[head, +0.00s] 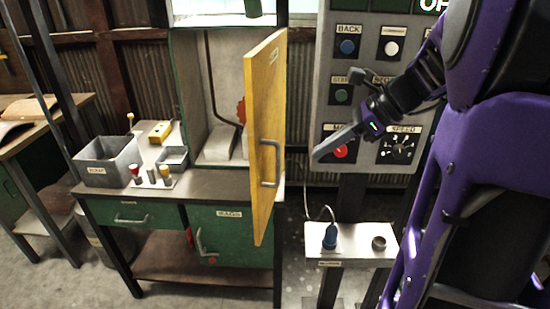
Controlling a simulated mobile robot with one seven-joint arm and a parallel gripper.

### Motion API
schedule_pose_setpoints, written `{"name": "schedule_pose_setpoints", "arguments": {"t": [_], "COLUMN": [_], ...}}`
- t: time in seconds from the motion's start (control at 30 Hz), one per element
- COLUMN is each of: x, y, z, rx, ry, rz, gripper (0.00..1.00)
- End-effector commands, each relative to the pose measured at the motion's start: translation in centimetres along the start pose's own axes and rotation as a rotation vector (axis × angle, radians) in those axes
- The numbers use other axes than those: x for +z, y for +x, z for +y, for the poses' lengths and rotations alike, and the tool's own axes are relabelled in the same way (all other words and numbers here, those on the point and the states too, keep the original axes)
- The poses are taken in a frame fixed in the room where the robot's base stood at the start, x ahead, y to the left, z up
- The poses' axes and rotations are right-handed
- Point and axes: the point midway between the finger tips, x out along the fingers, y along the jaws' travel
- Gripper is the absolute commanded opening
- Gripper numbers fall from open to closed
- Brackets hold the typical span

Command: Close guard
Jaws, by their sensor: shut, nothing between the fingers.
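The guard, a yellow hinged door (262,120) with a grey bar handle (269,163), stands swung open toward me. It is seen at a slant on the right side of an upright cabinet (187,95). The cabinet inside shows, with a dark cable and a red part partly hidden by the door edge. My gripper (318,157) is at the end of my purple arm, to the right of the guard and apart from its handle in the picture. Its fingers are shut and empty. They overlap the lower part of the control panel in the view; I cannot tell the distance between them.
The control panel (362,17) has several buttons and a speed dial (399,148). A small shelf (345,246) below it holds a blue plug (330,237) and a dark ring (379,243). On the green workbench (150,215) stand a grey bin (106,163) and a smaller tray (173,159).

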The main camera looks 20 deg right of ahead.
Motion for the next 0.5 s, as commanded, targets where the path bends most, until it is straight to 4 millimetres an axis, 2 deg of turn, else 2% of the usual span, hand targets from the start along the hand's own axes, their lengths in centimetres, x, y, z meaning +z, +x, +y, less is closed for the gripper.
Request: {"name": "schedule_pose_setpoints", "arguments": {"t": [0.17,0.5], "x": [-0.1,-0.2], "y": [2.0,9.3], "z": [0.0,0.1], "rx": [0.003,0.004], "ry": [0.0,0.001], "rz": [-0.002,-0.001], "gripper": [0.0,0.0]}}
